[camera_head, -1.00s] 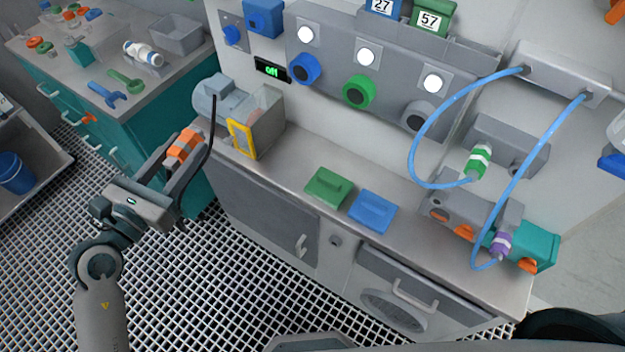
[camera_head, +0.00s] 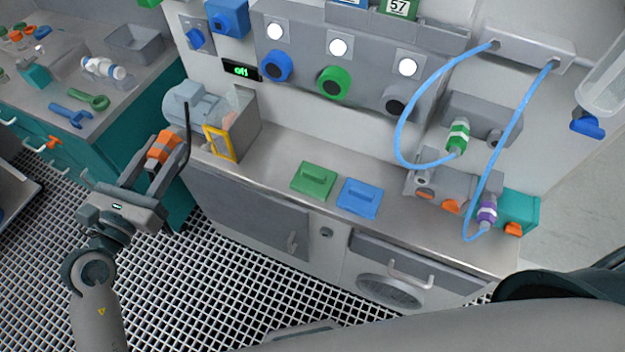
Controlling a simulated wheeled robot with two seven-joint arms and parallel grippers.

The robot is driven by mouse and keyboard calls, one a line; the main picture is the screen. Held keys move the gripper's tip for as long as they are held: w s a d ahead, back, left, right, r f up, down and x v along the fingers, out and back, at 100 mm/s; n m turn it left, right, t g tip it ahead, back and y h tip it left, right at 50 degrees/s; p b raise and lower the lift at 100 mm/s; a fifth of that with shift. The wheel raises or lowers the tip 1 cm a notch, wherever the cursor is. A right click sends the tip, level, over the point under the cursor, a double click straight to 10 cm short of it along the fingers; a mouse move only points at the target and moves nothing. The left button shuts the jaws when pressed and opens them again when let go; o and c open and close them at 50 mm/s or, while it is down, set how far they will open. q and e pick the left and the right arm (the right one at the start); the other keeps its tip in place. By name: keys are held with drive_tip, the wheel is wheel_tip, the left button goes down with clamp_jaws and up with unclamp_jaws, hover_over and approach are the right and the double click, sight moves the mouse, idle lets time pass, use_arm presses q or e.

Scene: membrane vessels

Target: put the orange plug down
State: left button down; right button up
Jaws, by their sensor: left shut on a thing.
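The orange plug (camera_head: 161,148) is between the fingers of my left gripper (camera_head: 158,160), which is shut on it. The gripper holds it in front of the left end of the counter, near the yellow-framed box. A thin black rod or cable shows beside the fingers. I cannot tell whether the plug touches the counter edge behind it. My right gripper is not in view; only a dark and grey part of my body shows at the lower right.
The grey counter (camera_head: 277,160) holds a yellow-framed box (camera_head: 219,143), a green block (camera_head: 314,181) and a blue block (camera_head: 360,198). Bare counter lies between the box and the green block. Blue hoses (camera_head: 401,125) loop at the right. A teal cabinet (camera_head: 118,160) with tools stands left.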

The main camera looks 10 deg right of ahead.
use_arm(q)
drive_tip(key=w+d+f+p, duration=0.2)
drive_tip(key=w+d+f, duration=0.1)
drive_tip(key=d, duration=0.7)
drive_tip(key=w+d+f+m+h+p, duration=0.1)
drive_tip(key=w+d+f+p, duration=0.2)
drive_tip(key=d, duration=0.7)
drive_tip(key=w+d+f+g+p, duration=0.1)
drive_tip(key=w+d+f+p, duration=0.1)
drive_tip(key=d, duration=0.8)
drive_tip(key=shift+w+d+f+h, duration=0.35)
drive_tip(key=shift+w+f+h, duration=0.05)
drive_tip(key=shift+w, duration=0.25)
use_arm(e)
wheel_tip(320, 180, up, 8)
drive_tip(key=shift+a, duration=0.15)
use_arm(q)
drive_tip(key=shift+f, duration=0.1)
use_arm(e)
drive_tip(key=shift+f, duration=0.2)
